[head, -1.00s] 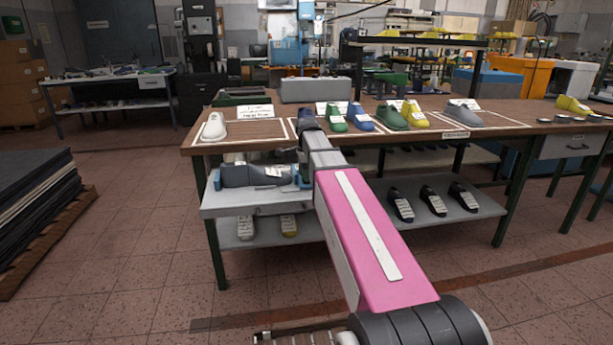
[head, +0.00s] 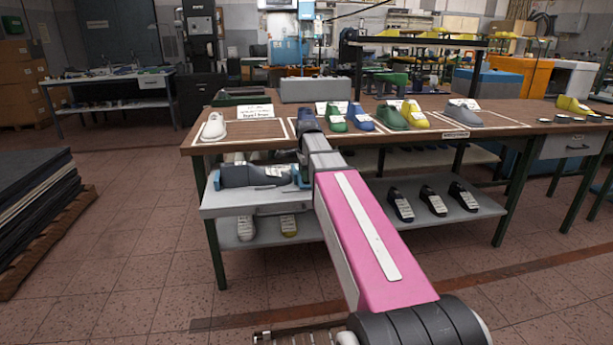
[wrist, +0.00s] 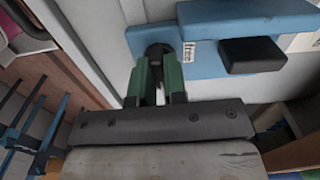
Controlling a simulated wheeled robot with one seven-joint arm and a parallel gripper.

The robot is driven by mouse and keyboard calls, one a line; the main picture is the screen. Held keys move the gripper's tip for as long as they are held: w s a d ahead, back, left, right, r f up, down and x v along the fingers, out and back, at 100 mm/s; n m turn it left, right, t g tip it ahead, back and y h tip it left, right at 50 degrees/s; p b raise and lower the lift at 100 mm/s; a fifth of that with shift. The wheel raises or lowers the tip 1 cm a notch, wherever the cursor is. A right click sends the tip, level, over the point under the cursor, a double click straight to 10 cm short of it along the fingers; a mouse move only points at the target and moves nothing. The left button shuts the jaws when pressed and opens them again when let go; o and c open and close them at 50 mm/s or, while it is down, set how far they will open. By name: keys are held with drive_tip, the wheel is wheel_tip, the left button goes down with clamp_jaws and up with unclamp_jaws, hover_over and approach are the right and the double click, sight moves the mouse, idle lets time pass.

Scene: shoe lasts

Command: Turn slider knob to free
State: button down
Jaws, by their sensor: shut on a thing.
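In the wrist view, my gripper (wrist: 156,85) has two green fingers closed on a dark rounded knob (wrist: 158,50). The knob sits at the left end of a blue plate (wrist: 225,28), and the fingers cover part of it. A small white label (wrist: 188,54) with writing is just right of the knob; I cannot read it surely. In the head view, a drawer-like grey tray (head: 250,209) at the bench's front left carries a dark last-shaped form (head: 245,175) between blue holders (head: 300,176). My arm hides the fingers and knob there.
A black block (wrist: 252,54) stands on the blue plate, right of the knob. A wooden bench (head: 490,131) bears several coloured lasts and a white last (head: 214,126). Dark shoes (head: 433,200) lie on the lower shelf. Stacked dark sheets (head: 35,200) stand at left. The floor between is clear.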

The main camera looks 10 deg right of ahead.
drive_tip(key=n, duration=1.3)
drive_tip(key=shift+n, duration=2.1)
drive_tip(key=c, duration=1.2)
unclamp_jaws()
drive_tip(key=shift+o, duration=0.2)
drive_tip(key=shift+r, duration=0.1)
